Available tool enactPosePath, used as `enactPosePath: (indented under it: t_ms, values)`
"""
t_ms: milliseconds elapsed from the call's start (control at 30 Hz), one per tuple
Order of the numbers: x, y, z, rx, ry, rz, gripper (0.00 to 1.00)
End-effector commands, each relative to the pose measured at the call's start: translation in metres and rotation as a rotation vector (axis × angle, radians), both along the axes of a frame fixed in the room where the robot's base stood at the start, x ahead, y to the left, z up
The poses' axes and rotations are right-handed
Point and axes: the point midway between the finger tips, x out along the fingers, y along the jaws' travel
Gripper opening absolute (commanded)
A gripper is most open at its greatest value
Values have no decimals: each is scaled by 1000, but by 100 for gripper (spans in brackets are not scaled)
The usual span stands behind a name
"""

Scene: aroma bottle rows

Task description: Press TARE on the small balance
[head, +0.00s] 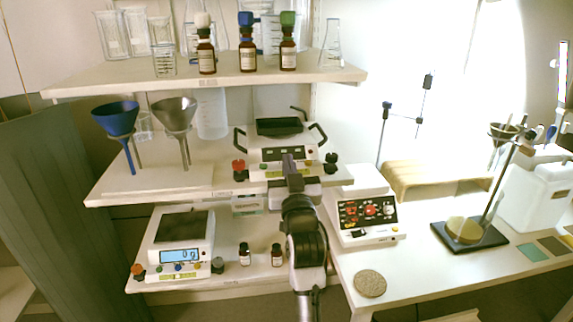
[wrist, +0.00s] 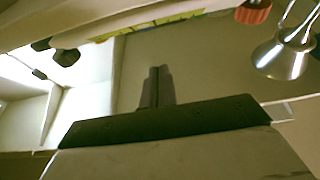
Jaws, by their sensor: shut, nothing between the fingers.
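Two white balance-like instruments show in the head view; I cannot tell which is the small one. One (head: 283,150) stands on the middle shelf, with black side handles, a dark top and a dark front panel. The other (head: 181,240) stands on the lower shelf at the left, with a dark pan, a lit display and small coloured buttons. No TARE lettering is readable. My gripper (head: 288,160) is in front of the middle-shelf instrument and hides part of its front. In the wrist view my gripper (wrist: 158,70) has its fingers together and empty, below that instrument's yellow-marked edge.
A red knob (head: 239,165) and a black knob (head: 331,158) flank the middle instrument. A blue funnel (head: 116,118) and a metal funnel (head: 174,112) stand left. Two small brown bottles stand on the lower shelf. A red-buttoned white device (head: 361,216) stands right.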

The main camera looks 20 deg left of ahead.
Motion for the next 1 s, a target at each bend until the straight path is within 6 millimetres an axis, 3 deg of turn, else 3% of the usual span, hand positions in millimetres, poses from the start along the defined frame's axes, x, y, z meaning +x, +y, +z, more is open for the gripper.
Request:
enactPosePath:
  t_ms: [33, 200, 400, 1000]
  values:
    - [-10, -8, -12, 1, 0, -2, 0]
    - [-36, -25, -19, 2, -4, -1, 0]
    - [-52, -36, -23, 2, -4, -1, 0]
    - [-55, -37, -22, 2, -7, -1, 0]
